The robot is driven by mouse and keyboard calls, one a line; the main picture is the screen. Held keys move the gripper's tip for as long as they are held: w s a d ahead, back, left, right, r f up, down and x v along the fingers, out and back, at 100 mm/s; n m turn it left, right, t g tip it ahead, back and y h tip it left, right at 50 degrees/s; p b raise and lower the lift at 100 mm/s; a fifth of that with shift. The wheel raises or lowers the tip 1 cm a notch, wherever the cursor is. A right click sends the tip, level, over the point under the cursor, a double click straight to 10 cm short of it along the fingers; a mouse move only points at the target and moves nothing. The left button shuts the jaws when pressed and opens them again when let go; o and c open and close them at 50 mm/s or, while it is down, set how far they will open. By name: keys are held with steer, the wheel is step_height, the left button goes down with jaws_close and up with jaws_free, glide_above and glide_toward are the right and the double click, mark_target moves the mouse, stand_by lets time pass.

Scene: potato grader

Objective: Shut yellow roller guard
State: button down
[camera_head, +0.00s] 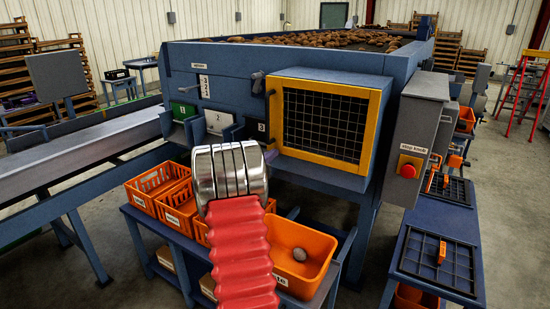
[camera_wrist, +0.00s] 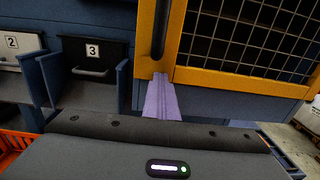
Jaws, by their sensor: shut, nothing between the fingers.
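The yellow roller guard (camera_head: 325,157) is a yellow frame with dark wire mesh on the front of a blue housing (camera_head: 335,80). It looks about flush with the housing, but I cannot tell if a small gap is left. A dark upright handle (camera_head: 269,110) is on its left side. In the wrist view the guard's lower left corner (camera_wrist: 188,75) and the handle's lower end (camera_wrist: 159,30) show. My gripper (camera_wrist: 160,80) is shut and empty, its purple fingers at the frame's lower left corner, below the handle. Contact is unclear.
Numbered drawers 2 (camera_wrist: 18,55) and 3 (camera_wrist: 95,55) are left of the guard. A grey box with a red stop knob (camera_head: 408,166) is to its right. Orange bins (camera_head: 300,240) stand on a blue shelf below. A grey conveyor (camera_head: 70,150) runs at left.

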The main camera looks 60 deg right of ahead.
steer(key=shift+d+r, duration=0.1)
steer(key=shift+d, duration=0.3)
steer(key=shift+a, duration=0.1)
steer(key=w+a, duration=0.1)
steer(key=a, duration=1.3)
steer(key=shift+w+a, duration=0.2)
steer(key=shift+a, duration=0.05)
steer(key=shift+f, duration=0.2)
